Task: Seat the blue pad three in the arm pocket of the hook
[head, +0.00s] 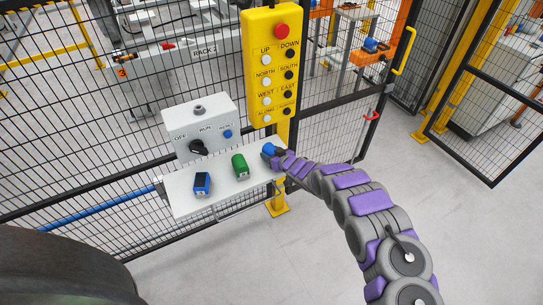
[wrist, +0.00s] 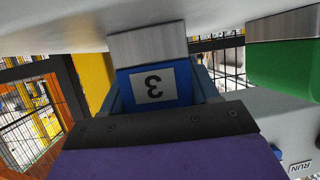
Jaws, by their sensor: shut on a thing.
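Blue pad three (wrist: 155,85) is in my gripper (wrist: 162,98) in the wrist view. Its label "3" shows upside down, and a grey metal block at its end is against or very close to the white shelf surface. In the head view my gripper (head: 275,152) is at the right end of the white shelf (head: 225,192), and only a small blue part shows there. My gripper is shut on the pad; the finger faces against it are partly hidden. I cannot clearly make out the hook or its arm pocket in either view.
A green pad (head: 240,166) and another blue pad (head: 202,183) stand on the shelf to the left. A switch box (head: 199,127) and a yellow button panel (head: 272,67) rise behind. Black mesh fence (head: 60,130) closes off the back. Open floor lies at front right.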

